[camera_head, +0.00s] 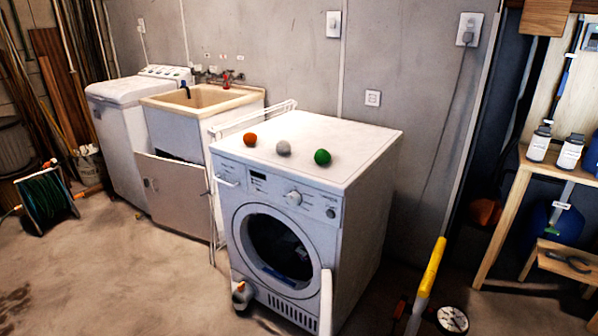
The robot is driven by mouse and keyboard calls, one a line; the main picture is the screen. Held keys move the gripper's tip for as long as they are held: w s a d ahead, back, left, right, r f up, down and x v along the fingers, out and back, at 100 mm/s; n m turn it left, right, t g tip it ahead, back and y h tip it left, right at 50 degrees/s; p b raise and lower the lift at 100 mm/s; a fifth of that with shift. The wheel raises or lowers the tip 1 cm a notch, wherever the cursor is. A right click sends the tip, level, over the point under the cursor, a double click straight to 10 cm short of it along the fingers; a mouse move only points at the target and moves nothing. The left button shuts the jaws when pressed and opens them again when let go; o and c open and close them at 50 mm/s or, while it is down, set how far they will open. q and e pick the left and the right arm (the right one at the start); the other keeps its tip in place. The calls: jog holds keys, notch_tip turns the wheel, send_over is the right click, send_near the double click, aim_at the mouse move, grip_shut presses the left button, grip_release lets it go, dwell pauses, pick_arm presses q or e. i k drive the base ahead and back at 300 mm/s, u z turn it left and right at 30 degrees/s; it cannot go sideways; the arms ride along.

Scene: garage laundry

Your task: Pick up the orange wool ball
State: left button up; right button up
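The orange wool ball (250,140) sits on the white top of the front-loading washing machine (285,220), near its front edge. It is the leftmost of three balls in a loose row. A grey-white ball (283,148) is to its right, and a green ball (322,157) is further right. The balls are apart from each other. Neither of my grippers shows clearly in the head view, so nothing is seen touching the orange ball.
A white drying rack (252,117) stands against the washer's left side. A utility sink (205,97) and another white machine (125,95) are further left. A yellow-topped pole (432,267) rises at front right. A wooden shelf (512,195) holds bottles. Concrete floor (120,270) is open at front left.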

aim_at(249, 138)
jog(key=u, duration=1.6)
jog(key=i, duration=1.75)
jog(key=z, duration=2.15)
jog(key=i, duration=0.75)
jog(key=u, duration=0.1)
